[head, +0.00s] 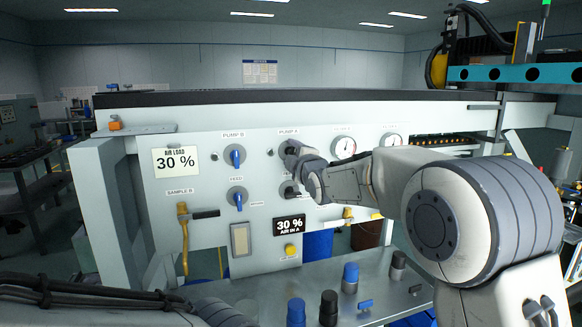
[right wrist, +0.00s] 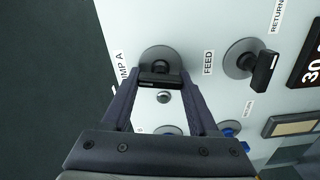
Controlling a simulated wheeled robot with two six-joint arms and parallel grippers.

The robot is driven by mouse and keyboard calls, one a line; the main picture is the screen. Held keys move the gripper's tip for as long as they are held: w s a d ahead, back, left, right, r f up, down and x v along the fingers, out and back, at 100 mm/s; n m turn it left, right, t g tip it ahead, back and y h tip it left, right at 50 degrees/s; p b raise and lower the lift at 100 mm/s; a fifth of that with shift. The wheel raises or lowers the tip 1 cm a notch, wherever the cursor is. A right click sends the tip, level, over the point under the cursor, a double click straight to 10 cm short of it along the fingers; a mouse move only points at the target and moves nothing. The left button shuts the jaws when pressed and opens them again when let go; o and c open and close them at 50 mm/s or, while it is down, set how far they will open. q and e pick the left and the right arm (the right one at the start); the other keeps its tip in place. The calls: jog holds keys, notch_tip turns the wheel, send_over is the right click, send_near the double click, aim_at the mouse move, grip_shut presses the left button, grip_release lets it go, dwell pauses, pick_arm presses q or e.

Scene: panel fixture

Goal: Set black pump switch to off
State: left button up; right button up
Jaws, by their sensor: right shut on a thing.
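The black pump switch (right wrist: 160,80) is a dark knob on a round grey plate under the PUMP A label, on the white panel (head: 215,140). In the head view my right gripper (head: 299,160) is at this switch and hides most of it. In the right wrist view, the fingers of my right gripper (right wrist: 160,90) stand on either side of the knob and are shut on it. The knob's handle lies across the picture there; its exact setting is hard to read. My left gripper does not show.
A black FEED knob (right wrist: 262,68) sits close to the gripped switch. Blue knobs (head: 235,157) are on the panel further left, gauges (head: 343,147) to the right. A metal shelf (head: 385,295) with blue and black knobs stands out below the panel.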

jog(key=shift+a+f+n+b, duration=0.1)
jog(key=shift+f+n+b, duration=0.05)
jog(key=shift+n+b, duration=0.95)
jog(key=o, duration=1.4)
jog(key=b+v, duration=0.2)
jog(key=v, duration=0.8)
jog(key=shift+s, duration=0.25)
